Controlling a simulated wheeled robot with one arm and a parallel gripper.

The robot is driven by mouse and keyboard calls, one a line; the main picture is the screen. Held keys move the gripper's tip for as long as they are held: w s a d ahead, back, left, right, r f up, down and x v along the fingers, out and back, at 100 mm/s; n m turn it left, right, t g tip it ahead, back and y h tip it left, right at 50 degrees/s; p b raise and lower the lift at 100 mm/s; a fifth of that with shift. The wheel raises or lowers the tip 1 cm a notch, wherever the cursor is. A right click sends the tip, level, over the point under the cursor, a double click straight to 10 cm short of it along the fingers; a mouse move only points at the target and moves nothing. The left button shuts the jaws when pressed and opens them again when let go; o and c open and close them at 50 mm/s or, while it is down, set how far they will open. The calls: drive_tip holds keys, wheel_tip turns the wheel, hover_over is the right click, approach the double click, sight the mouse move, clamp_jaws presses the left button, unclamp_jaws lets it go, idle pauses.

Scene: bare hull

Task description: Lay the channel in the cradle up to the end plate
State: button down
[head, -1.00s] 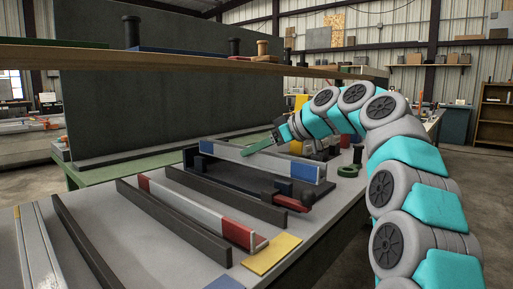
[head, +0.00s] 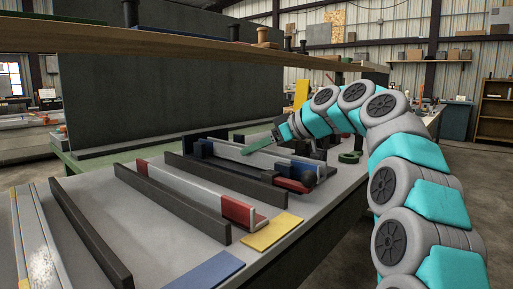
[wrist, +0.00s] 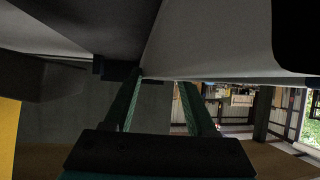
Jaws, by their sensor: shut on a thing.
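The pale grey channel (head: 258,158) with blue ends lies lengthwise over the dark cradle (head: 201,137) on the bench. It looks low between the cradle's sides; I cannot tell whether it touches the bottom. My gripper (head: 252,149), with green fingers, is shut on the channel near its middle, reaching from the right. A dark block with a red part (head: 292,184) stands at the near right end of the cradle. I cannot make out the end plate for certain. In the wrist view the channel (wrist: 225,45) fills the top, above the green fingers (wrist: 162,82).
A second channel with red ends (head: 185,188) lies between dark rails (head: 165,203) nearer me. A yellow plate (head: 272,232) and a blue plate (head: 207,271) lie at the bench's front edge. A wooden shelf (head: 150,38) runs above. A green ring (head: 350,157) lies to the right.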

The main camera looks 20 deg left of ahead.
drive_tip(key=shift+w+a+p, duration=0.3)
drive_tip(key=shift+a+p, duration=0.1)
drive_tip(key=shift+a, duration=0.4)
idle(0.4)
drive_tip(key=shift+c, duration=0.6)
unclamp_jaws()
drive_tip(key=shift+d, duration=0.1)
drive_tip(key=v, duration=0.7)
drive_tip(key=shift+s+d+r, duration=0.1)
drive_tip(key=shift+d+r, duration=0.1)
drive_tip(key=shift+d, duration=0.1)
